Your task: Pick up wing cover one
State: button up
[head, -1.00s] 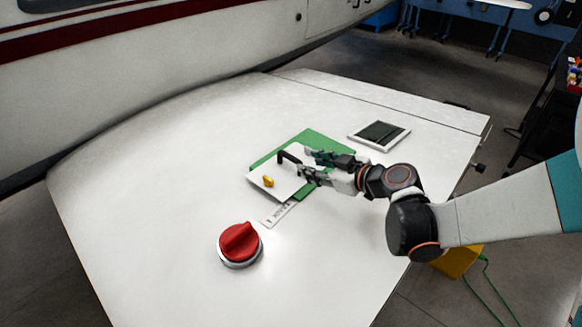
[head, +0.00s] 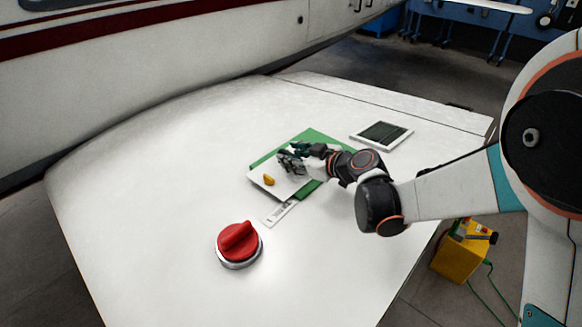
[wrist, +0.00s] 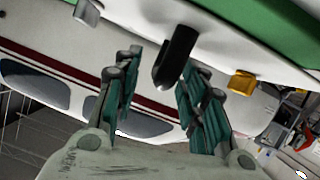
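Wing cover one looks to be the white plate (head: 283,187) lying on the green mat (head: 314,137) on the wing, with a yellow knob (head: 269,180) on it. My gripper (head: 289,158) is over the plate and hides its black handle in the head view. In the wrist view the black handle (wrist: 176,58) stands up from the white plate (wrist: 215,43), in front of and between the fingers of my gripper (wrist: 160,64).
A red rotary knob (head: 238,243) on a round base sits at the wing's near side. A label strip (head: 280,212) lies by the plate, and a tablet-like panel (head: 382,134) lies behind my arm. A yellow box (head: 463,250) stands on the floor at right. The left of the wing is clear.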

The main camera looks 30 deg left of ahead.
aim_at(294, 155)
grip_shut()
notch_tip(294, 155, up, 20)
jog(key=p, duration=0.6)
jog(key=shift+p, duration=0.3)
